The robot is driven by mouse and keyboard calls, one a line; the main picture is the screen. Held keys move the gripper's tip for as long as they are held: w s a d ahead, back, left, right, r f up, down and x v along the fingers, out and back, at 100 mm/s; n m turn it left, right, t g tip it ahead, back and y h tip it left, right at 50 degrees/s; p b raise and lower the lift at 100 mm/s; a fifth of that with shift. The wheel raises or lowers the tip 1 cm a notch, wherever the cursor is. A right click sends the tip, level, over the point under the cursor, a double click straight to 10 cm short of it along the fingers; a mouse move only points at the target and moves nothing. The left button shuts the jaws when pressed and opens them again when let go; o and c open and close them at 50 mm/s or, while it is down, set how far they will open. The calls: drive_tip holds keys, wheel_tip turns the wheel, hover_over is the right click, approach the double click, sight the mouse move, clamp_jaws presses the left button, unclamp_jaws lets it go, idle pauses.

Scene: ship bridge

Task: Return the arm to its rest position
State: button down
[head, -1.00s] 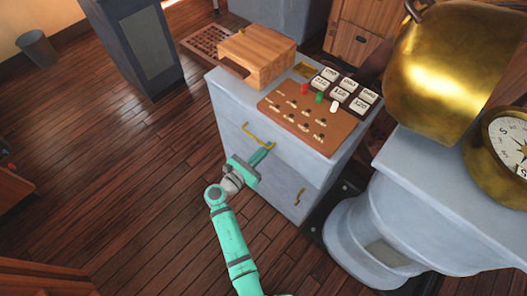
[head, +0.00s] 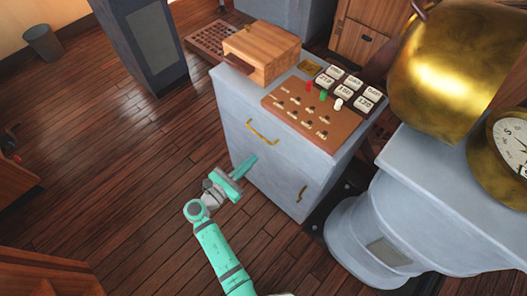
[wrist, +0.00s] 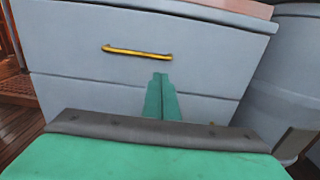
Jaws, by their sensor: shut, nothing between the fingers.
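My gripper (head: 250,162) is teal and stands in front of the grey cabinet (head: 235,125), below the brass handle (head: 262,132) of its upper drawer. Its two fingers are pressed together with nothing between them. In the wrist view my gripper (wrist: 161,78) points at the drawer front, with the brass handle (wrist: 137,51) above and to the left of the fingertips. The handle and the fingers are apart. The drawers look closed.
On the cabinet top are a wooden box (head: 262,57) and a brown panel (head: 312,118) with switches and labelled tiles. A grey pedestal (head: 430,180) with a brass housing (head: 455,65) stands on the right.

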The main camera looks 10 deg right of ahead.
drive_tip(key=shift+v, duration=2.25)
drive_tip(key=shift+s+d+f, duration=0.1)
drive_tip(key=shift+d, duration=0.05)
drive_tip(key=s+d+f+m+y, duration=0.3)
drive_tip(key=s+f+m+y, duration=0.2)
drive_tip(key=s+f+y, duration=0.65)
drive_tip(key=s+a+m+y, duration=0.1)
drive_tip(key=s+a+m, duration=0.2)
drive_tip(key=s+m, duration=0.6)
drive_tip(key=s+r+m+t, duration=0.1)
drive_tip(key=s+r+m, duration=0.2)
drive_tip(key=r, duration=0.4)
drive_tip(key=s+r+m+t+y, duration=0.1)
drive_tip(key=s+r+m, duration=0.3)
drive_tip(key=r, duration=0.3)
drive_tip(key=s+r+m+t, duration=0.2)
drive_tip(key=s+r+m, duration=0.2)
drive_tip(key=r, duration=0.3)
drive_tip(key=shift+d+r+m, duration=0.35)
drive_tip(key=shift+d+m, duration=0.05)
drive_tip(key=shift+d, duration=0.05)
